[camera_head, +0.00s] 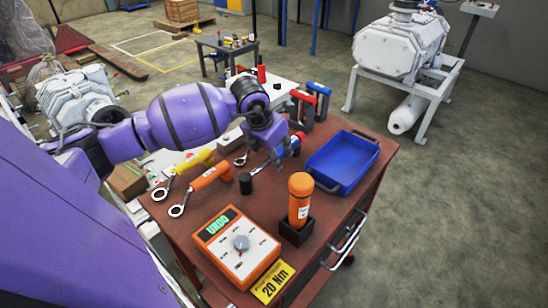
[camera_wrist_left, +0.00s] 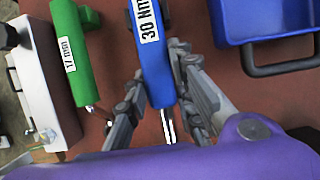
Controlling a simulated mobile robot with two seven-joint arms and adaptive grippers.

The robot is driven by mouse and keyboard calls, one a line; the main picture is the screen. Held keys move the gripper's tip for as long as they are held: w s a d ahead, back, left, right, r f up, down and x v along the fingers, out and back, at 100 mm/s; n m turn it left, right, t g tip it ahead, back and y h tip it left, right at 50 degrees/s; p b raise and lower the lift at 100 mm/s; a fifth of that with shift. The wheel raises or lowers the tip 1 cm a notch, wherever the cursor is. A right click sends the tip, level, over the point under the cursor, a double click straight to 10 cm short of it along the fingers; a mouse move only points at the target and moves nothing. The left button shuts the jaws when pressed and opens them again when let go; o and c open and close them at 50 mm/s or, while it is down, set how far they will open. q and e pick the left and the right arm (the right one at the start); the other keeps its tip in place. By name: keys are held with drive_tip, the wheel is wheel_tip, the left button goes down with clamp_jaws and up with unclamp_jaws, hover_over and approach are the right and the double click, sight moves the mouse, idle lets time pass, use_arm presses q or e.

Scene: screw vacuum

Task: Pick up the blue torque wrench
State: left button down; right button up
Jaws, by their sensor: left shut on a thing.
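The blue torque wrench (camera_wrist_left: 154,50) is in the left wrist view, with a white "30 Nm" label on its handle and a silver shaft pointing down the picture. My left gripper (camera_wrist_left: 157,75) has a finger on each side of the handle and is shut on it. In the head view my left gripper (camera_head: 272,158) is low over the red-brown table top, left of the blue tray. There the gripper partly hides the wrench, and a small blue part of it (camera_head: 290,151) shows beside the fingers. My right gripper is not in view.
The blue tray (camera_head: 318,172) lies right of the gripper. A green tool marked "17 mm" (camera_wrist_left: 75,50) lies left of the wrench. Orange (camera_head: 211,176) and yellow (camera_head: 194,162) wrenches, an upright orange tool (camera_head: 300,190) and an orange box (camera_head: 222,252) are also on the table.

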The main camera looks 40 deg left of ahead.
use_arm(q)
drive_tip(key=shift+r, duration=0.1)
drive_tip(key=shift+r, duration=0.55)
drive_tip(key=v, duration=0.3)
drive_tip(key=s+v, duration=0.1)
drive_tip(key=v, duration=0.2)
drive_tip(key=a+v, duration=0.1)
drive_tip(key=v, duration=0.2)
drive_tip(key=shift+s, duration=0.5)
drive_tip(key=s+a+r+p, duration=0.1)
drive_tip(key=s+r, duration=0.2)
drive_tip(key=s, duration=0.5)
drive_tip(key=shift+r+p, duration=0.25)
drive_tip(key=shift+p, duration=0.15)
drive_tip(key=shift+s+a+f, duration=0.1)
drive_tip(key=shift+s+a, duration=0.05)
drive_tip(key=shift+s, duration=0.05)
